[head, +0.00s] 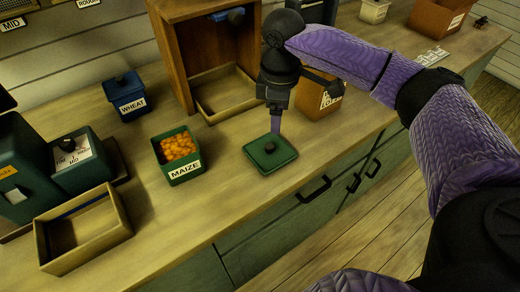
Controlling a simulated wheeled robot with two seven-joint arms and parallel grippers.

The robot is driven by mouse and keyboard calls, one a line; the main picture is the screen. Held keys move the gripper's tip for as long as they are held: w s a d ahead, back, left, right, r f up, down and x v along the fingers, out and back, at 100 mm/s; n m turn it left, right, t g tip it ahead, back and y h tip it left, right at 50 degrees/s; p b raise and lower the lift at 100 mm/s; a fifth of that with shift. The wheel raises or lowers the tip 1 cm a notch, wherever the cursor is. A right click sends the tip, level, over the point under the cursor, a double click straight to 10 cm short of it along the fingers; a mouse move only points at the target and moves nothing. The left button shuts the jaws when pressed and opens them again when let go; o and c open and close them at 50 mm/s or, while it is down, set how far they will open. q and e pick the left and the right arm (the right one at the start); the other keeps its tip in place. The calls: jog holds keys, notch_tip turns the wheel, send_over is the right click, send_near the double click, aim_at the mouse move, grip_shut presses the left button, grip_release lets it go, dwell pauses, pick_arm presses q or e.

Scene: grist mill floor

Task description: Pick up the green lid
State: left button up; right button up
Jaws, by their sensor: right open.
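The green lid (258,156) lies flat on the wooden counter, with a dark round knob (270,148) on top. My right gripper (275,128) points down just above the lid's far right part, close to the knob. It is open and holds nothing that I can see. Only a purple finger shows clearly, and I cannot tell whether it touches the lid. The open green bin labelled MAIZE (184,172), full of orange grain, stands left of the lid. My left gripper is not in view.
A blue lidded WHEAT bin (128,106) stands behind the maize bin. A wooden cabinet with a tray (225,95) stands behind the lid. An orange-brown labelled box (318,103) is right of my gripper. An empty wooden tray (118,230) and dark green machine (25,170) are at left.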

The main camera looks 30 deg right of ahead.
aim_at(270, 145)
jog(key=f+b, duration=0.1)
jog(key=f, duration=0.2)
jog(key=w+f+b, duration=0.1)
jog(key=f+b, duration=0.1)
jog(key=f, duration=0.2)
jog(key=w+f+b, duration=0.1)
jog(key=f+b, duration=0.1)
jog(key=f, duration=0.2)
jog(key=shift+a, duration=0.15)
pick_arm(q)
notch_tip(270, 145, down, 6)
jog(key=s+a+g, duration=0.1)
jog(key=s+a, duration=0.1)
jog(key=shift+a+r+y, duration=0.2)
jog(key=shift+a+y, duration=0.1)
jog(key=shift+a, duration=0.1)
pick_arm(e)
grip_shut()
